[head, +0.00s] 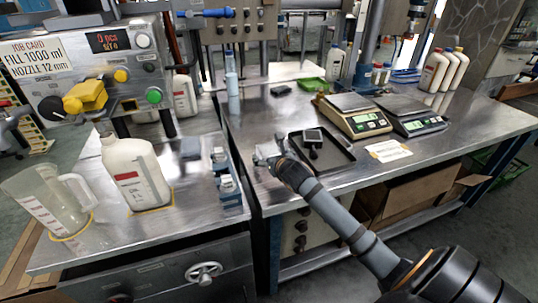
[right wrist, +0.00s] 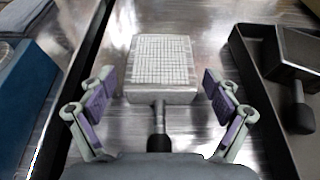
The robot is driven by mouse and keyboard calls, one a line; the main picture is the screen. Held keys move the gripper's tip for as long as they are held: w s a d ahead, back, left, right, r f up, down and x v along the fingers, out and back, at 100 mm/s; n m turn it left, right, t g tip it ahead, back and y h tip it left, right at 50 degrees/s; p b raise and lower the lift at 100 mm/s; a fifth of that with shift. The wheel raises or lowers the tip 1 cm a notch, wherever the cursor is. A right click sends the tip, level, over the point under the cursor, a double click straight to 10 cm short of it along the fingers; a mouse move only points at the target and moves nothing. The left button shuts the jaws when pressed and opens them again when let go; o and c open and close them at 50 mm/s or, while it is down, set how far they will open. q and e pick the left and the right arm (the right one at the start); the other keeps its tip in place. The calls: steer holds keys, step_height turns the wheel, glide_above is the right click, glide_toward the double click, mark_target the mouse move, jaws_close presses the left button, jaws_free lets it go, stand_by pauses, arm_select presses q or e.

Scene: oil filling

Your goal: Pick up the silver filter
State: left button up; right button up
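The silver filter (right wrist: 162,62), a block with a white grid face and a short dark handle, lies on the steel bench in the right wrist view. My right gripper (right wrist: 159,82) is open, with a purple-padded finger on either side of the filter's near end. Gaps show on both sides, so the fingers do not grip it. In the head view my right gripper (head: 268,152) is low over the bench, left of the black tray, and largely hides the filter. My left gripper is not in view.
The black tray (head: 342,163) beside my right gripper holds a similar dark-handled filter (head: 313,138). Two scales (head: 366,123) stand behind and right. Small blue-based blocks (head: 228,188) sit to the left by the bench gap. A white bottle (head: 135,175) and clear jug (head: 45,205) stand farther left.

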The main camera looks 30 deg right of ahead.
steer(key=c, duration=1.2)
steer(key=shift+r, duration=0.1)
steer(key=shift+c, duration=0.6)
steer(key=shift+r, duration=0.25)
steer(key=r, duration=0.2)
steer(key=s+r+p, duration=0.1)
steer(key=r, duration=0.1)
steer(key=shift+r, duration=0.1)
arm_select(q)
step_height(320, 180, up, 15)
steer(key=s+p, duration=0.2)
steer(key=p, duration=1.2)
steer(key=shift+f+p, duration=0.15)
steer(key=shift+p, duration=0.15)
arm_select(e)
steer(key=d+r+v, duration=0.1)
steer(key=r+v, duration=0.1)
steer(key=v, duration=1.3)
steer(key=shift+w+r, duration=0.15)
steer(key=shift+w, duration=0.15)
